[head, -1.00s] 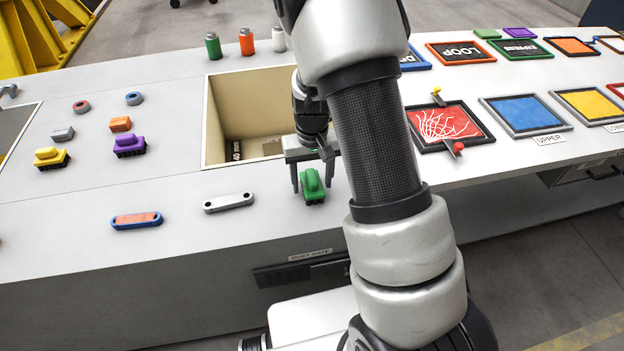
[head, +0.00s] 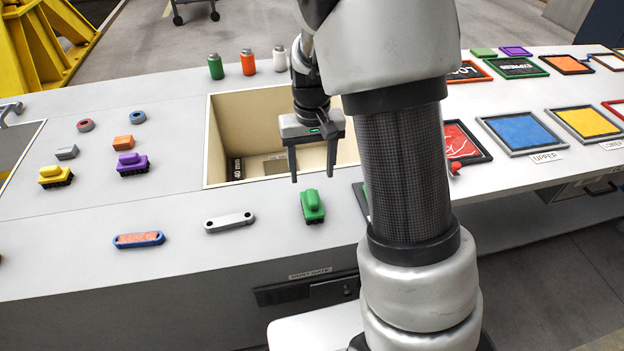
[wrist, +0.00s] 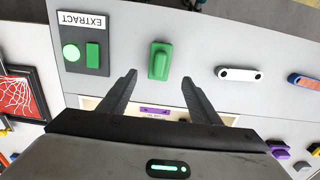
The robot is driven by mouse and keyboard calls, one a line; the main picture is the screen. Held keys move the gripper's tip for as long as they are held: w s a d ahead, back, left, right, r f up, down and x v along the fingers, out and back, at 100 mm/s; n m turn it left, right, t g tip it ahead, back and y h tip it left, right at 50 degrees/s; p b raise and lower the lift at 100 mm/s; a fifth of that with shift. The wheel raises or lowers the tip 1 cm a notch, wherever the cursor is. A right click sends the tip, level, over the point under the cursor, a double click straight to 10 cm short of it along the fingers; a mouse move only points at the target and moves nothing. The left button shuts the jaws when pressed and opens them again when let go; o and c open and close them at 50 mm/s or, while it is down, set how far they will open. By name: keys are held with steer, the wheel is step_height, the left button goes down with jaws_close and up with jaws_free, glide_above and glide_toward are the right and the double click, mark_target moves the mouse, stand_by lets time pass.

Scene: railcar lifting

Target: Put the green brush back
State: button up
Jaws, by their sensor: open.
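The green brush (head: 312,206) stands upright on the grey bench top, just in front of the open bin's right part. It also shows in the wrist view (wrist: 160,62), above and between the fingertips in the picture. My gripper (head: 312,178) is open and empty. It hangs above the bin's front edge, behind and above the brush, with its fingers pointing down and not touching it. In the wrist view my gripper's fingers (wrist: 159,78) are spread wide, with the bin's edge below them.
The open bin (head: 215,135) is sunk into the bench. A purple brush (head: 132,163) and a yellow brush (head: 55,175) stand at left. A grey link (head: 230,222) and a blue-rimmed link (head: 138,240) lie in front. A green-button EXTRACT panel (wrist: 88,45) sits beside the brush.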

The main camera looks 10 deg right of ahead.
steer(key=s+r+t+y, duration=0.1)
steer(key=s+r, duration=0.3)
steer(key=r, duration=0.3)
steer(key=s+r+t, duration=0.2)
steer(key=s+r, duration=0.3)
steer(key=r, duration=0.3)
steer(key=s+r+t+h, duration=0.1)
steer(key=s+r, duration=0.4)
steer(key=s, duration=0.6)
steer(key=shift+t, duration=0.8)
steer(key=shift+d, duration=0.1)
